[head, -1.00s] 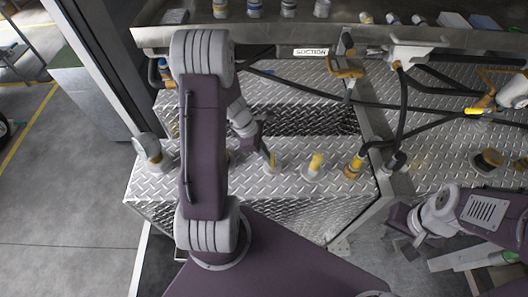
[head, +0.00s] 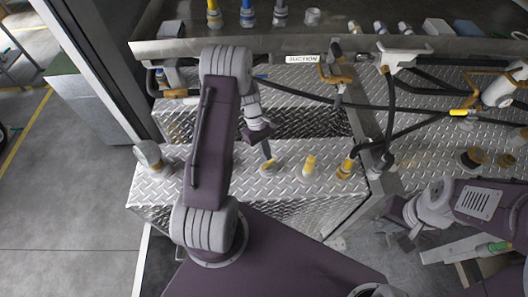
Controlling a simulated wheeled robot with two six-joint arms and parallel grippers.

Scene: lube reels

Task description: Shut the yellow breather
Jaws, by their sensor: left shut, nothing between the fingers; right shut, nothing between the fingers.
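Several fittings with yellow parts stand on the diamond-plate tank top. One upright yellow piece (head: 310,164) stands on a round grey base in the middle. Another yellow fitting (head: 345,169) stands to its right, by a black hose. I cannot tell for sure which is the breather. My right gripper (head: 400,232) is shut and empty, low at the right, away from these fittings.
A round grey gauge-like part (head: 148,154) stands at the tank's left end. Black hoses (head: 420,131) cross at the right. More fittings (head: 474,159) stand right.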

